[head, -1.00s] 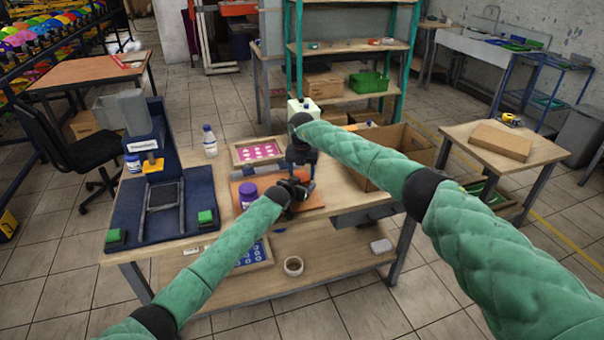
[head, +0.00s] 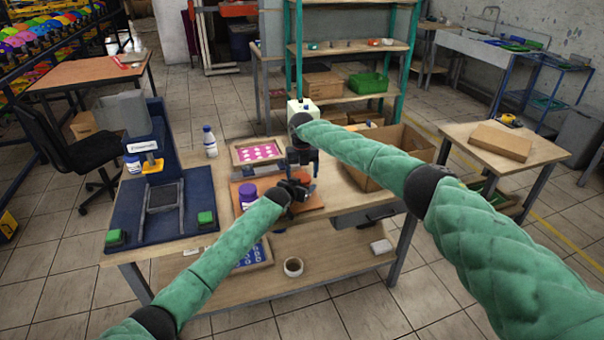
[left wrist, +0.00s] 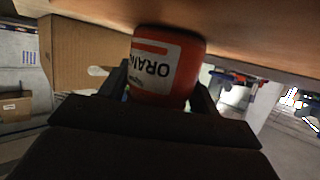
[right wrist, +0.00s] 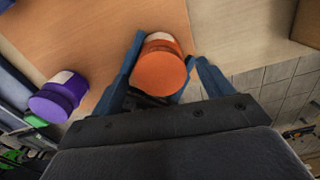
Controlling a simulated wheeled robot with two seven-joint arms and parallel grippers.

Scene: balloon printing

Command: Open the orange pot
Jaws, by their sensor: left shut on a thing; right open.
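The orange pot (left wrist: 165,65) fills the middle of the left wrist view, its label partly reading "ORAN". My left gripper (left wrist: 162,84) is shut on its body, a finger on each side. In the right wrist view the pot's orange lid (right wrist: 158,72) faces the camera and the lid is on the pot. My right gripper (right wrist: 170,52) is open, with its fingers on either side of the lid and a gap at the right finger. In the head view my left gripper (head: 296,188) and right gripper (head: 302,165) meet closely and hide most of the pot.
A purple pot (head: 248,194) stands left of the grippers on the orange-brown board (head: 238,186); it also shows in the right wrist view (right wrist: 58,98). A pink-patterned tray (head: 257,151) lies behind. A cardboard box (head: 412,145) stands at the right on the workbench.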

